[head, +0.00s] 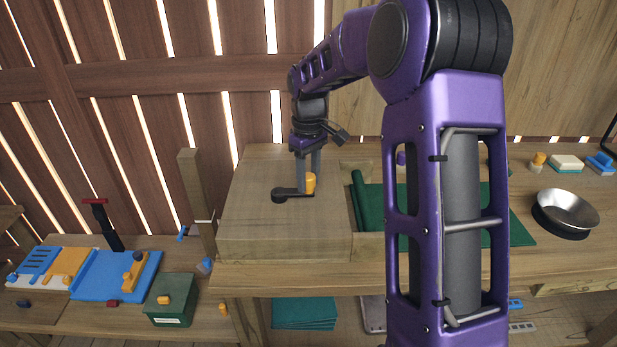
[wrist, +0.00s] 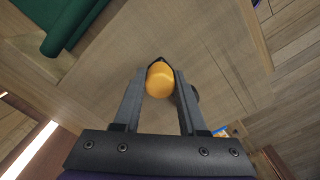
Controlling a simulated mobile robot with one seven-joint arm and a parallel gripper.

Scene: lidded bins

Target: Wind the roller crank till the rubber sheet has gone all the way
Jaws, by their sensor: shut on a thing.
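The roller crank (head: 285,195) is a dark arm lying on top of a wooden box (head: 245,225), with an upright orange knob (head: 311,183) at its right end. My gripper (head: 308,180) points down and is shut on the orange knob. In the wrist view the knob (wrist: 160,80) sits between both fingers, and most of the crank arm is hidden. The green rubber sheet (head: 520,232) lies flat to the right of the box, partly behind my arm. Its rolled edge (head: 359,200) lies beside the box, and the roll also shows in the wrist view (wrist: 62,30).
A metal bowl (head: 567,210) stands on the bench at the right. A lower bench at the left holds blue trays (head: 115,275) and a green box (head: 172,300). A wooden post (head: 196,195) rises left of the crank box. Folded green sheets (head: 304,313) lie below.

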